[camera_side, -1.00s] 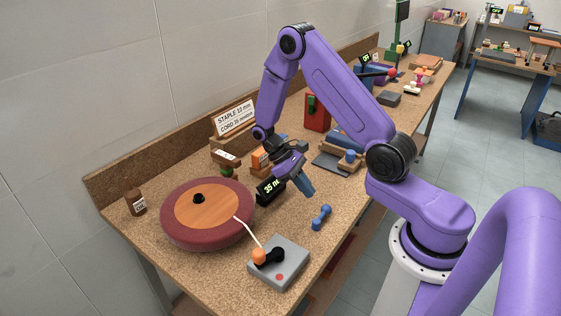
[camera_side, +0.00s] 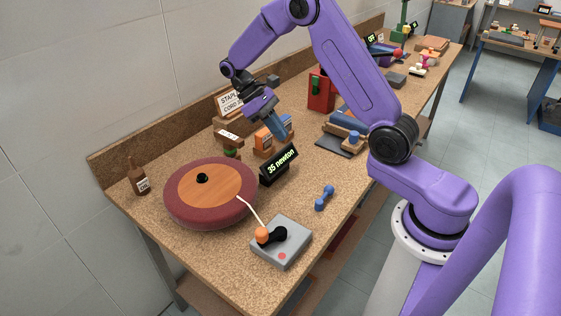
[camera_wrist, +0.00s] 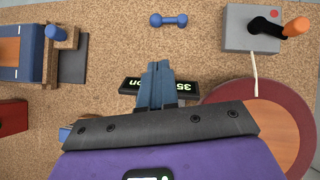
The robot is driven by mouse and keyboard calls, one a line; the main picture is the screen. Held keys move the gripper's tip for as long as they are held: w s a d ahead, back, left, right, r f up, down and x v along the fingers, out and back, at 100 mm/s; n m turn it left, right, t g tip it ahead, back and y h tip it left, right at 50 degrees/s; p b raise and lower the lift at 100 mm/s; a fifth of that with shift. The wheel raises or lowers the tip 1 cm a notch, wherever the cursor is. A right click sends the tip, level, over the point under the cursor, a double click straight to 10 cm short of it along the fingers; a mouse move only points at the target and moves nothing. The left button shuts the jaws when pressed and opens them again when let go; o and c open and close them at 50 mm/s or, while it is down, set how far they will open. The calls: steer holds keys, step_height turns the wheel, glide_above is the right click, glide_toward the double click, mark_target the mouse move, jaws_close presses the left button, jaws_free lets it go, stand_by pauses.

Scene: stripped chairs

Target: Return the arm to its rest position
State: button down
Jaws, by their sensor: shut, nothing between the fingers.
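My purple arm reaches over the workbench (camera_side: 190,260) in the side view. My gripper (camera_side: 282,137) is shut and empty, with its blue fingers pointing down. It hangs in the air above the area behind the black display reading "35 newton" (camera_side: 279,166). In the wrist view the closed fingers of my gripper (camera_wrist: 157,68) lie across part of the display (camera_wrist: 130,85) and hide its middle.
A round maroon cushion with a wooden disc (camera_side: 211,213), a grey lever box (camera_side: 281,243), a blue dumbbell-shaped piece (camera_side: 325,198) and a brown bottle (camera_side: 138,177) stand on the bench. Orange boxes (camera_side: 265,141) and a red box (camera_side: 320,92) are behind.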

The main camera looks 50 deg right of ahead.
steer(key=s+a+r+n+t+h, duration=0.1)
steer(key=s+a+r+n+t, duration=0.1)
steer(key=s+a+r+n, duration=0.3)
steer(key=s+a+n+t+y, duration=0.1)
steer(key=s+a+n+t, duration=0.1)
steer(key=s, duration=0.8)
steer(key=s+a+r+n+t+y, duration=0.1)
steer(key=s+a+n+t+y, duration=0.1)
steer(key=s, duration=0.9)
steer(key=shift+s+a+r+n+t, duration=0.2)
steer(key=shift+a+n+t, duration=0.4)
steer(key=shift+a+t, duration=0.3)
steer(key=shift+w, duration=0.1)
